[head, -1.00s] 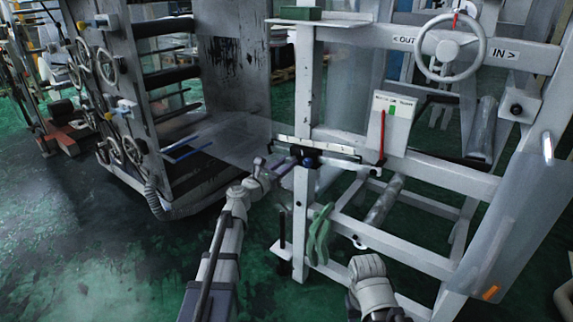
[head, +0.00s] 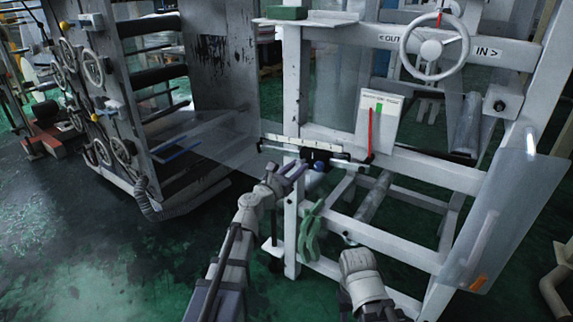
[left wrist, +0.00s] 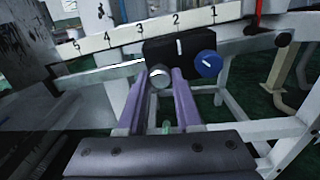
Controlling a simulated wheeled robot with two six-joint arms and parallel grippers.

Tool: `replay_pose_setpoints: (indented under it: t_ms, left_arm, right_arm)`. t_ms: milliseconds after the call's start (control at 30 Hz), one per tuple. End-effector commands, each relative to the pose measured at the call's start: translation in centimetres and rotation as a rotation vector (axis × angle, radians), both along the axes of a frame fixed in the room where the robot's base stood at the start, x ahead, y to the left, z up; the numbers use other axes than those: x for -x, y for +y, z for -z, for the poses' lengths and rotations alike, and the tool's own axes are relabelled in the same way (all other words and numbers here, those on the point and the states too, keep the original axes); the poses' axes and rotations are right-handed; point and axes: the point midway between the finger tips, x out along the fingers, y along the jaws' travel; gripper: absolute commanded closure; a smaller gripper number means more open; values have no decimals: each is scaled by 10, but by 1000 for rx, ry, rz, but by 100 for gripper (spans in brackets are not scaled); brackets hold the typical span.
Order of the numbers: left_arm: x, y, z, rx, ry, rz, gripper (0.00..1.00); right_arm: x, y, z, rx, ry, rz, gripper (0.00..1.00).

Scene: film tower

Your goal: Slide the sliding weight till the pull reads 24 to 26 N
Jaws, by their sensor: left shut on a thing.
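The sliding weight (head: 318,155) is a black block with a blue knob at the front of the white numbered scale (head: 290,142). In the left wrist view the sliding weight (left wrist: 180,48) sits under the low numbers, around 1 to 2, with its blue knob at right. My left gripper (left wrist: 160,80) has its purple fingers shut on a round grey part at the block's left lower side. In the head view my left gripper (head: 294,172) is just left of the blue knob. My right gripper (head: 358,260) hangs low in front of the frame; its fingers are unclear.
A white gauge plate (head: 392,116) shows a red pointer (head: 369,132) left of a green mark; its numbers are too small to read. A handwheel (head: 434,47) is above. Green gloves (head: 309,235) hang on the frame. A clear panel (head: 500,220) stands at right.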

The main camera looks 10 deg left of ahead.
Motion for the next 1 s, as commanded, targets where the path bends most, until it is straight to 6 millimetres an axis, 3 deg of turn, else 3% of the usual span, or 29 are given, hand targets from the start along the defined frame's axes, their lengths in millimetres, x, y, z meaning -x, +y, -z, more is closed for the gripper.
replay_pose_setpoints:
  t_ms: [267,300,533,833,1000]
  left_arm:
    - [1,-2,0,1,0,4,100]
    - [1,-2,0,1,0,4,62]
    - [0,-1,0,1,0,1,36]
    - [2,0,0,0,0,0,36]
    - [14,5,0,0,0,-2,36]
  right_arm:
    - [0,0,0,0,0,0,56]
    - [0,0,0,0,0,0,56]
    - [0,0,0,0,0,0,56]
    - [0,0,0,0,0,0,56]
    - [0,0,0,0,0,0,56]
